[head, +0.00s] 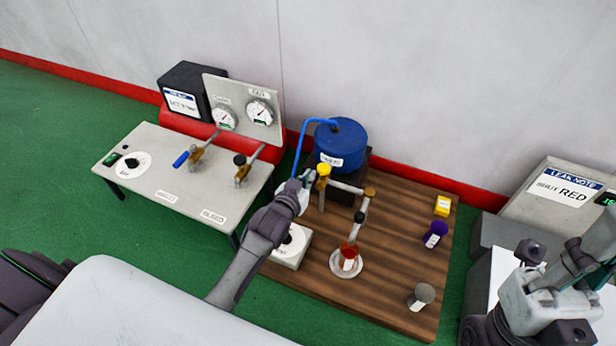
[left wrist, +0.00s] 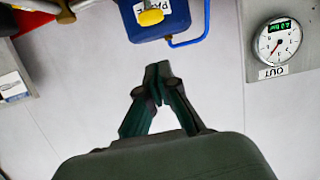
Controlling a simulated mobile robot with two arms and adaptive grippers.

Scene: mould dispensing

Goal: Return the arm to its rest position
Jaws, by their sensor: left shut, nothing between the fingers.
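My left arm reaches from the lower left in the head view. Its gripper (head: 307,181) is up close beside the yellow valve knob (head: 323,169), below the blue tank (head: 340,143); whether it touches the knob I cannot tell. In the left wrist view the dark fingers (left wrist: 158,72) are together with nothing between them. The blue tank (left wrist: 158,18) and yellow knob (left wrist: 150,17) show beyond the fingertips there. My right arm is folded at the lower right of the head view; its fingers cannot be made out clearly.
A wooden board (head: 395,290) carries a white dish (head: 336,263) under the pipe, a white box (head: 290,250), a purple container (head: 434,234), a yellow block (head: 442,206) and a grey cylinder (head: 421,296). A valve bench (head: 150,195) with gauges stands left. A leak-note sign (head: 565,188) is right.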

